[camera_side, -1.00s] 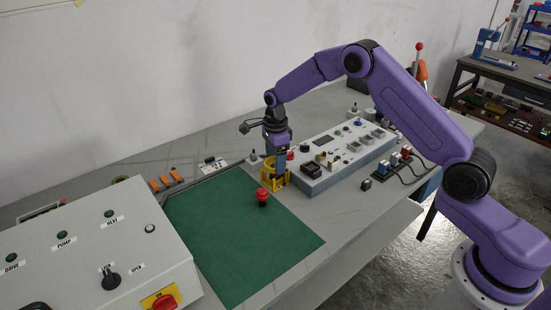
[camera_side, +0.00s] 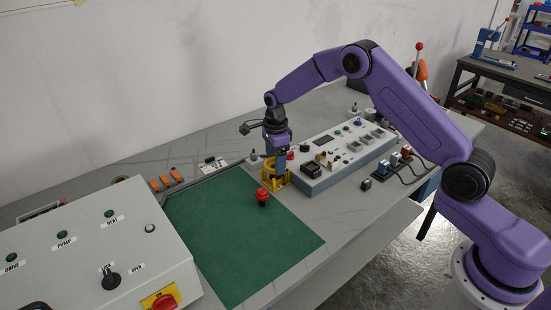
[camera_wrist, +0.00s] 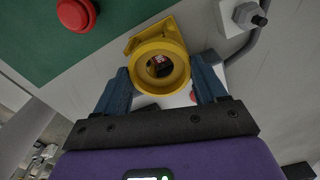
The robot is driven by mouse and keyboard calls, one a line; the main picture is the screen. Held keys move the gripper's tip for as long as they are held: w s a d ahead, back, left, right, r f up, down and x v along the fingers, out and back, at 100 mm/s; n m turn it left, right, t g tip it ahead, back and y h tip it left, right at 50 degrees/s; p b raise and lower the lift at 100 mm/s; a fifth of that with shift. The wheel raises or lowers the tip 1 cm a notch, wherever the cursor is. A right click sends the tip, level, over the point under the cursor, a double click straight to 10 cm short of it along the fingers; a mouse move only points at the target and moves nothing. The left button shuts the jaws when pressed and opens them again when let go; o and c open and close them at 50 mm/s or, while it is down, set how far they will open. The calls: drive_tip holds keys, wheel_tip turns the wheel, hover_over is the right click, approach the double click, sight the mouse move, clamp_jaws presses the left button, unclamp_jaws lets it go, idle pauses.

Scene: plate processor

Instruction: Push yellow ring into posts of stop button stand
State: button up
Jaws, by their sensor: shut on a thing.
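The yellow ring (camera_wrist: 147,88) is gripped between the two blue fingers of my gripper (camera_wrist: 163,78) in the wrist view. Its hole faces the camera and shows a dark interior with a pale patch. A yellow stand (camera_wrist: 158,29) shows just beyond the ring, with a flat corner sticking out to the left. In the side view the yellow stand (camera_side: 269,183) is at the mat's far right edge, with my gripper (camera_side: 277,168) pointing straight down into it. The ring cannot be told apart from the stand there, and how deep it sits on the posts is hidden.
A red mushroom button (camera_side: 262,195) stands on the green mat (camera_side: 235,235), close in front of the stand. A grey control panel (camera_side: 345,155) is just right of the stand. A grey box (camera_side: 85,250) fills the left front. The mat's front is clear.

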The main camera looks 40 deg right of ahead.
drive_tip(key=shift+f, duration=0.75)
drive_tip(key=o, duration=1.1)
wheel_tip(320, 180, up, 17)
drive_tip(key=s+a+r+n, duration=0.3)
drive_tip(key=s+a+n, duration=0.4)
drive_tip(key=s+n, duration=0.25)
drive_tip(key=s+a+n, duration=0.1)
drive_tip(key=s+n, duration=0.7)
drive_tip(key=s, duration=0.4)
drive_tip(key=s+d+f+n, duration=0.1)
drive_tip(key=s+d+n, duration=0.2)
drive_tip(key=s+n, duration=0.5)
drive_tip(key=s+d+f+n, duration=0.2)
drive_tip(key=s+d+n, duration=0.2)
drive_tip(key=s+n, duration=0.4)
drive_tip(key=s, duration=0.6)
drive_tip(key=shift+d, duration=0.15)
